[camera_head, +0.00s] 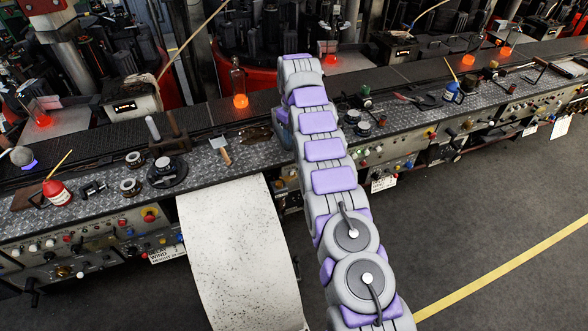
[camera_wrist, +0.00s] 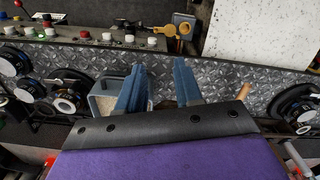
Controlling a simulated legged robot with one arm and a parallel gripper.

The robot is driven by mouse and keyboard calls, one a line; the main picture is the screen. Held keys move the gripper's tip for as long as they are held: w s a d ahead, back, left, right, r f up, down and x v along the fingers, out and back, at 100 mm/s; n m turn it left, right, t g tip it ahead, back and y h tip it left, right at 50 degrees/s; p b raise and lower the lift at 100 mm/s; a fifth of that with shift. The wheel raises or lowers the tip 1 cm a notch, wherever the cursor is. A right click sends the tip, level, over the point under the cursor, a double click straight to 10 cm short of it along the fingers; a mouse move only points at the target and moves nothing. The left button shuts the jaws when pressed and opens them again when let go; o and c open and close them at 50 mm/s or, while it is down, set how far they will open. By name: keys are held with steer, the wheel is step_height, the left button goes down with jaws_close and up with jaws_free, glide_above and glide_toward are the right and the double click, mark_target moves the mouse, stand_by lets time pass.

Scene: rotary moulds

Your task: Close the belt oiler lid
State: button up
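My gripper (camera_wrist: 158,66) shows in the wrist view with two blue fingers apart and nothing between them. A grey box (camera_wrist: 98,104) stands just left of the left finger, partly hidden by it; it may be the belt oiler. Its top looks open, with a pale inside, but I cannot make out its lid. In the head view my arm reaches over the bench and hides the gripper. A bluish-grey piece (camera_head: 281,115) shows at the arm's left edge; I cannot tell whether it is the same box.
The patterned metal bench (camera_head: 205,160) carries small tools, a red oil can (camera_head: 57,192) and round black parts (camera_head: 167,171). A white curved sheet (camera_head: 240,250) hangs at the front. Control panels with knobs line the bench front. Orange lamps (camera_head: 240,101) stand behind.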

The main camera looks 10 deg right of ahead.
steer(key=f+b, duration=0.2)
steer(key=f, duration=0.4)
steer(key=f+b, duration=0.3)
steer(key=f, duration=0.3)
steer(key=d+f+b, duration=0.1)
steer(key=f+b, duration=0.1)
steer(key=f, duration=0.4)
steer(key=shift+w, duration=0.4)
steer(key=shift+a+f, duration=0.25)
steer(key=shift+f, duration=0.25)
steer(key=shift+d, duration=0.2)
steer(key=shift+c, duration=0.3)
steer(key=shift+a, duration=0.1)
jaws_close()
